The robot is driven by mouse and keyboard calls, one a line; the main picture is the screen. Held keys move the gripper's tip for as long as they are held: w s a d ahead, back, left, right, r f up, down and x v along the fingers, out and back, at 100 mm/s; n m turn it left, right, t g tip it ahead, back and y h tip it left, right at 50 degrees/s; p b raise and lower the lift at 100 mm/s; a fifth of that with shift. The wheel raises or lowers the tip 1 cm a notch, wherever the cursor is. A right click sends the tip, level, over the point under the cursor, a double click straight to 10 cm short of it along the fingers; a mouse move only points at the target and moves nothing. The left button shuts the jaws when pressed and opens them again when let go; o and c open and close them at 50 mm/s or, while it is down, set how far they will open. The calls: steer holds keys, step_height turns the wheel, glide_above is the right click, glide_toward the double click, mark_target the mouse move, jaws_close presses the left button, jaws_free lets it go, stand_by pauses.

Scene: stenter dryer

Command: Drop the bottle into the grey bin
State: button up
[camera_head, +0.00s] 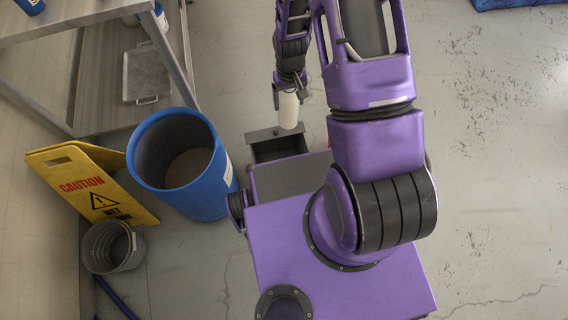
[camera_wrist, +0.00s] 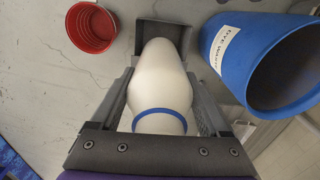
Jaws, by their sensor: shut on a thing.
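A white bottle (camera_head: 289,110) with a blue ring is held in my gripper (camera_head: 290,84), hanging upright. In the wrist view the bottle (camera_wrist: 160,85) lies between the two fingers of my gripper (camera_wrist: 160,105), which are shut on it.
A large blue barrel (camera_head: 213,195) stands left of the grey bin. A round grey bucket (camera_head: 135,254) and a yellow caution sign (camera_head: 75,183) stand farther left. A metal table (camera_head: 75,12) is at upper left. A red bucket (camera_wrist: 90,28) shows in the wrist view.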

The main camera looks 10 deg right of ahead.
steer(key=w+f+n+b, duration=0.1)
steer(key=w+f+b, duration=0.1)
steer(key=f, duration=1.1)
steer(key=w+f+n+b, duration=0.1)
steer(key=w+f+b, duration=0.2)
steer(key=f, duration=1)
steer(key=w+f+n+b, duration=0.1)
steer(key=f+b, duration=0.4)
steer(key=f, duration=0.8)
steer(key=shift+w+f+n, duration=0.15)
steer(key=shift+w+n, duration=0.25)
steer(key=shift+w, duration=0.45)
steer(key=o, duration=1.3)
steer(key=shift+o, duration=0.2)
step_height(320, 180, up, 18)
steer(key=p, duration=0.3)
steer(key=shift+f, duration=0.25)
